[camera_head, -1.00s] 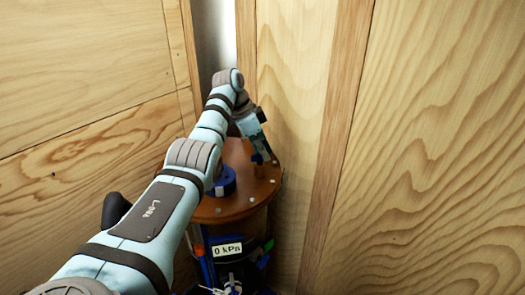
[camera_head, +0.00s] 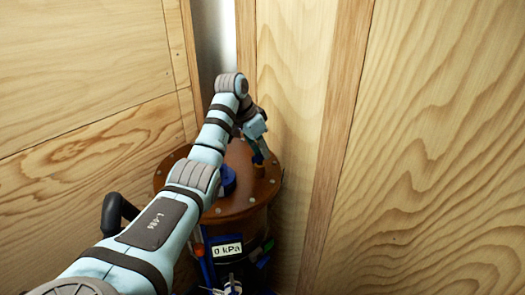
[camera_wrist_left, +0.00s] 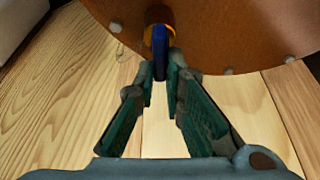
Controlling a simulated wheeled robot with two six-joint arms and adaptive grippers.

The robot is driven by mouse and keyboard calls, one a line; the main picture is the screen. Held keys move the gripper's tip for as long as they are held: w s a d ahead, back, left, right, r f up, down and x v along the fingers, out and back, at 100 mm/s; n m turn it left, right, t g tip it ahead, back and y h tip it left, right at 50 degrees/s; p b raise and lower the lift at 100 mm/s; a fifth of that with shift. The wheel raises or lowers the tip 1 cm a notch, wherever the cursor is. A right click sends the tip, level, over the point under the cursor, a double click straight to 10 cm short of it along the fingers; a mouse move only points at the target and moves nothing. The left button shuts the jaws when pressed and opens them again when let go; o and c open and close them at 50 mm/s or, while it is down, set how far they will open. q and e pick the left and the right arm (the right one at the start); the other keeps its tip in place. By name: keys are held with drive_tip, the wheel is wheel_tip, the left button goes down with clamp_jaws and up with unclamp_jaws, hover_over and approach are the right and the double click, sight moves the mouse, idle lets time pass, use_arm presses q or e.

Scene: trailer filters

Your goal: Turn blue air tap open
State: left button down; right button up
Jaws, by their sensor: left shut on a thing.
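The blue air tap (camera_wrist_left: 159,48) is a narrow blue handle on a brass-orange fitting (camera_wrist_left: 160,18) at the edge of the round brown lid (camera_wrist_left: 225,35) in the left wrist view. My left gripper (camera_wrist_left: 161,78) is shut on the handle, with its green-padded fingertips on either side of it. In the head view my left gripper (camera_head: 258,152) is at the far right of the lid (camera_head: 232,208), and the tap is mostly hidden by it. My right gripper is not in view.
A blue round part (camera_head: 228,181) stands on the lid, partly behind my left arm. A "0 kPa" display (camera_head: 227,250) is on the vessel's front. Wooden walls (camera_head: 80,80) stand close on the left and right (camera_head: 430,150).

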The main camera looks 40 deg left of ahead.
use_arm(q)
drive_tip(key=n+y, duration=0.1)
drive_tip(key=n, duration=0.3)
drive_tip(key=n+y, duration=0.1)
drive_tip(key=n, duration=0.1)
drive_tip(key=shift+a+n+y, duration=0.3)
drive_tip(key=n, duration=0.2)
drive_tip(key=n+g+y, duration=0.1)
drive_tip(key=n, duration=0.1)
drive_tip(key=n+y, duration=0.1)
drive_tip(key=n, duration=0.1)
drive_tip(key=shift+s+a+n, duration=0.15)
drive_tip(key=shift+a+n, duration=0.1)
drive_tip(key=shift+n, duration=0.05)
drive_tip(key=c, duration=1.7)
unclamp_jaws()
drive_tip(key=shift+g, duration=0.3)
drive_tip(key=shift+r, duration=0.1)
wheel_tip(320, 180, up, 10)
drive_tip(key=shift+f, duration=0.1)
